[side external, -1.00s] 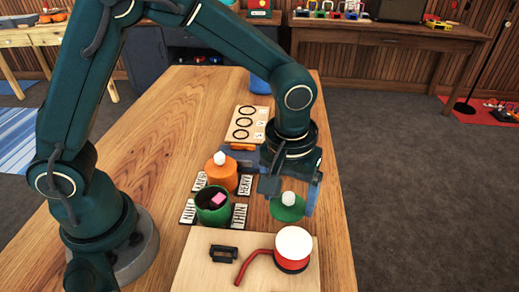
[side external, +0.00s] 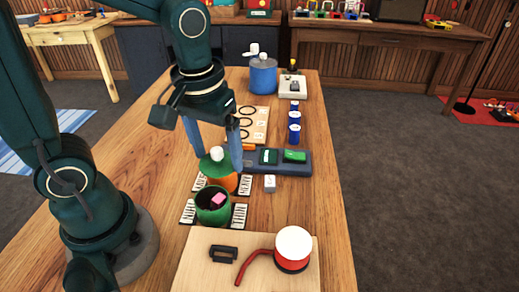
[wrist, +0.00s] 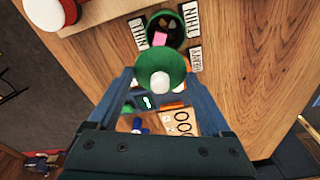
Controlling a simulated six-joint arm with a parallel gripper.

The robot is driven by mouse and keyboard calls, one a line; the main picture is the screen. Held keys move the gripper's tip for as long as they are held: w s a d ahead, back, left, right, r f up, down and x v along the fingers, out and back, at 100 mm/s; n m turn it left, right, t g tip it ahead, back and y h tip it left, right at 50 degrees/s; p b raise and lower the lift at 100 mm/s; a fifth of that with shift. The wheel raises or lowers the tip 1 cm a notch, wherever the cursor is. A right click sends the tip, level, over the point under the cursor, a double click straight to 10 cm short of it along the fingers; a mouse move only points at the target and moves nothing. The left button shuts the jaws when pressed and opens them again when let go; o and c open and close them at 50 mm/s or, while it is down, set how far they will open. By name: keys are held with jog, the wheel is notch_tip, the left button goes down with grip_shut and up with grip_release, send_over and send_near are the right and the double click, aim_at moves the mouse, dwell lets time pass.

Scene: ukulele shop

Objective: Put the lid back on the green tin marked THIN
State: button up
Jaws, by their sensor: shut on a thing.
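The green lid (side external: 208,168) with a white knob is held in my gripper (side external: 217,161), whose fingers are on either side of it. In the wrist view the lid (wrist: 170,62) overlaps the lower edge of the green tin's opening (wrist: 163,27); THIN labels (wrist: 191,13) flank that tin.
A wooden board (side external: 205,262) with a red, white-topped pot (side external: 292,250) and a black handle-like piece (side external: 223,254) lies in front. The table's right side is fairly clear.

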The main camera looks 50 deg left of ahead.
aim_at(208, 170)
jog(key=s, duration=0.2)
jog(key=shift+s+d+r, duration=0.3)
jog(key=shift+s+r, duration=0.05)
jog(key=shift+s, duration=0.05)
jog(key=shift+f, duration=3.05)
jog(key=shift+f, duration=0.2)
jog(key=o, duration=1.1)
jog(key=shift+r, duration=0.1)
jog(key=shift+r, duration=3.45)
